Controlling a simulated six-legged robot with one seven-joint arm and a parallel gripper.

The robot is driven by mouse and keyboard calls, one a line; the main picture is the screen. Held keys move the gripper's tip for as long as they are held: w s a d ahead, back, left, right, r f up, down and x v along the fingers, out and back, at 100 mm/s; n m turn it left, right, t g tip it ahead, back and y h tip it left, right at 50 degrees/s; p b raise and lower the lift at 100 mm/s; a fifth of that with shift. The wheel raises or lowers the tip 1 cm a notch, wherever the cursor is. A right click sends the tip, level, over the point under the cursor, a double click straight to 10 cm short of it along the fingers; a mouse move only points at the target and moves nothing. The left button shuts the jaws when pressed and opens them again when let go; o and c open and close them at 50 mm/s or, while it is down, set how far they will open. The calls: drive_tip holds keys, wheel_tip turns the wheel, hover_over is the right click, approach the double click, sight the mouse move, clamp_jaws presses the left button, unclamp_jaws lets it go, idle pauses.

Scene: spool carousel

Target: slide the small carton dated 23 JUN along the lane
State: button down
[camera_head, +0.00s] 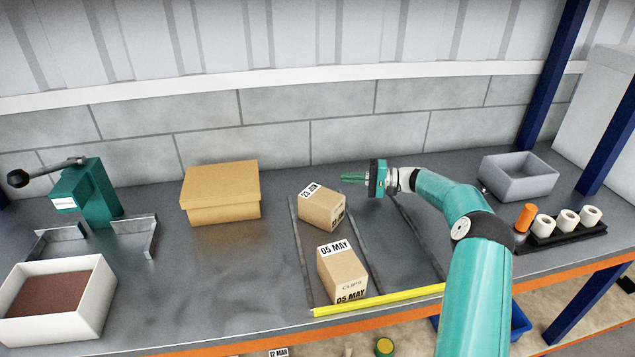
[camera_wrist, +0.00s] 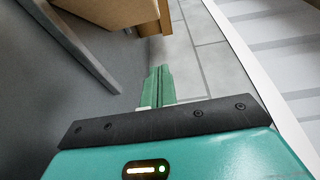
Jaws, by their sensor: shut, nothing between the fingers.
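The small carton dated 23 JUN (camera_head: 321,209) is a tan box with a white date label on its top. It sits at the far end of a lane between dark metal rails (camera_head: 299,245). A second tan carton, dated 05 MAY (camera_head: 341,272), stands nearer in the same lane. My gripper (camera_head: 343,179) is shut and empty, its green fingers pointing left, just behind and to the right of the 23 JUN carton. I cannot tell whether it touches the carton. In the wrist view the shut fingers (camera_wrist: 158,88) point toward a tan box edge at the top.
A yellow strip (camera_head: 380,299) crosses the front of the lanes. A larger lidded tan box (camera_head: 221,193) stands left, beyond it a green press (camera_head: 95,190). A grey bin (camera_head: 518,178) and a rack of white spools (camera_head: 567,222) stand right. The lane to the right looks empty.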

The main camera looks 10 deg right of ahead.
drive_tip(key=shift+w+d+f, duration=0.15)
drive_tip(key=shift+w+f, duration=0.05)
drive_tip(key=shift+f, duration=0.05)
drive_tip(key=shift+a+r, duration=0.1)
drive_tip(key=shift+a, duration=0.3)
drive_tip(key=x, duration=0.9)
drive_tip(key=shift+w+a+r, duration=0.1)
drive_tip(key=s, duration=0.2)
drive_tip(key=shift+s+d, duration=0.25)
drive_tip(key=shift+s, duration=0.15)
drive_tip(key=shift+s+a, duration=0.1)
drive_tip(key=shift+s, duration=0.5)
